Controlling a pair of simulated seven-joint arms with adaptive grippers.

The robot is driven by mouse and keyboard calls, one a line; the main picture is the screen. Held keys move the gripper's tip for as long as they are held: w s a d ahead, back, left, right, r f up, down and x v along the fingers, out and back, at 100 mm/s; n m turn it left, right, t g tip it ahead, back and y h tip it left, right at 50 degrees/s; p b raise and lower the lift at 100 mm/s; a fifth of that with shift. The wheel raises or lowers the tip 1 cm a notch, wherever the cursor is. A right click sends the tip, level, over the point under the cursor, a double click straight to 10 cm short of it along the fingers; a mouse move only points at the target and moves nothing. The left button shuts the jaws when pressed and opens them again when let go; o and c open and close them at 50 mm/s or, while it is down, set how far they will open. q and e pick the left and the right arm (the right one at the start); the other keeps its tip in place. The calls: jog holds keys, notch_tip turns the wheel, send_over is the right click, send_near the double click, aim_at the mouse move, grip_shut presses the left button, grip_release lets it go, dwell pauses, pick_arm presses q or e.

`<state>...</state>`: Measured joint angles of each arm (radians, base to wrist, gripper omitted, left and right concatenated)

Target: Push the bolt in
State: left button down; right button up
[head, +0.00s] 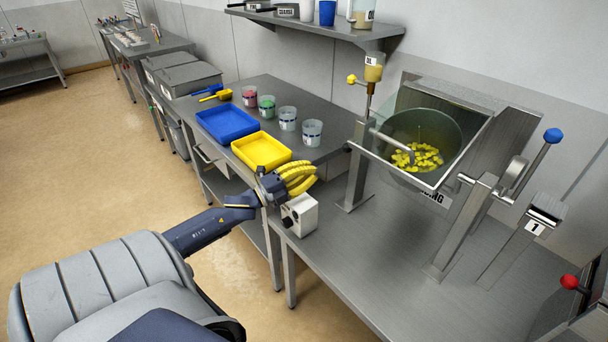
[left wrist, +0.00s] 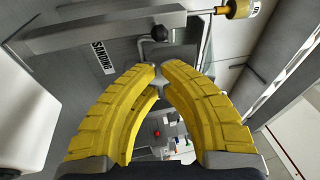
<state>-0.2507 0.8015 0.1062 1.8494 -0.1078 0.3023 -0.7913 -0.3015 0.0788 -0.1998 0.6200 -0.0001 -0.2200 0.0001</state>
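A short rod with a yellow ball knob (head: 352,78) sticks out to the left near the top of the hood's left post (head: 357,165); it looks like the bolt, but I cannot be sure. My left gripper (head: 313,178) is in front of and below it, well apart, above a white control box. In the left wrist view, the yellow fingers of my left gripper (left wrist: 161,68) curve together. Their tips almost meet, with nothing held between them. My right gripper is not in view.
The clear hood (head: 450,100) covers a drum (head: 440,122) with yellow pieces. The white control box (head: 299,215) stands at the bench's left corner. Blue-knob (head: 553,135) and red-knob (head: 570,282) levers are at right. Blue (head: 227,122) and yellow (head: 261,151) trays lie behind. The bench front is clear.

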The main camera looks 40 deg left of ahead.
pick_arm(q)
jog(key=shift+v, duration=1)
